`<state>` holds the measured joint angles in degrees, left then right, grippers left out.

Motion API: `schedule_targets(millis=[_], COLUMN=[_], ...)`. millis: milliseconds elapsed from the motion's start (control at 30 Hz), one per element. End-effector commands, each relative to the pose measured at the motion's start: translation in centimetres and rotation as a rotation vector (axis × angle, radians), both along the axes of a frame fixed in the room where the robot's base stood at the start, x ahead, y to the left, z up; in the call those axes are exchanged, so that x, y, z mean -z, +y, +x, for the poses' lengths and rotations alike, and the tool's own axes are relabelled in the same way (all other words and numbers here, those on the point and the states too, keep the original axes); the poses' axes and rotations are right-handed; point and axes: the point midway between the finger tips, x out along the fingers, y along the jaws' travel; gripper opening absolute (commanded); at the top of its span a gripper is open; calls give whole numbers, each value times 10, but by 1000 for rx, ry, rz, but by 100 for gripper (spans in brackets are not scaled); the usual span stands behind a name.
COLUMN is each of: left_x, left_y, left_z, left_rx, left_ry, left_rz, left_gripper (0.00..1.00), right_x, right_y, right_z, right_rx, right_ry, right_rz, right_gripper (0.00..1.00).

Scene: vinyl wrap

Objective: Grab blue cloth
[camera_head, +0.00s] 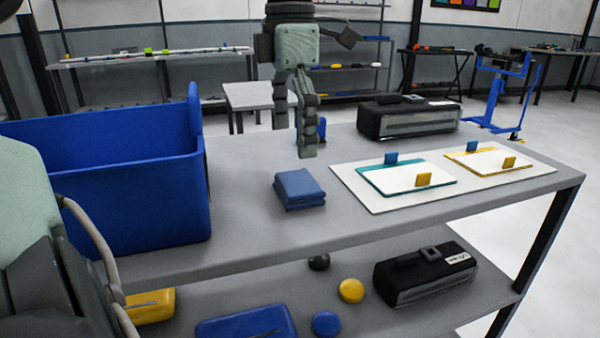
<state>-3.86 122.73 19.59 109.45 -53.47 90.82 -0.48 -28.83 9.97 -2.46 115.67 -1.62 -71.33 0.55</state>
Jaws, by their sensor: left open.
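The blue cloth (299,188) lies folded into a small thick pad on the grey table top, near the middle of the head view. My left gripper (294,138) hangs pointing down just behind and above the cloth, apart from it. Its two fingers are spread with nothing between them. My right gripper is not in view.
A large blue bin (135,205) stands on the table at left. A white board (372,197) with two framed panels lies at right, and a black case (405,118) stands behind it. The table's front edge is close to the cloth; a lower shelf (440,312) holds several items.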

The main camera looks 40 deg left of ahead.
Motion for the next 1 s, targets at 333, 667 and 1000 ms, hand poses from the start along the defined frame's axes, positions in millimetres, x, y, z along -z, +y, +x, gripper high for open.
schedule_targets(millis=[333,667,1000], left_x=[22,67,75], left_y=[1,-2,-1], left_z=[0,7,7], left_rx=[1,1,0], left_ry=[6,5,2], left_rz=[21,19,20], left_gripper=[100,100,100], right_x=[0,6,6], right_y=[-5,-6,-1], right_z=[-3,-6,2], right_rx=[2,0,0], right_ry=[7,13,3], right_rz=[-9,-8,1], right_gripper=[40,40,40])
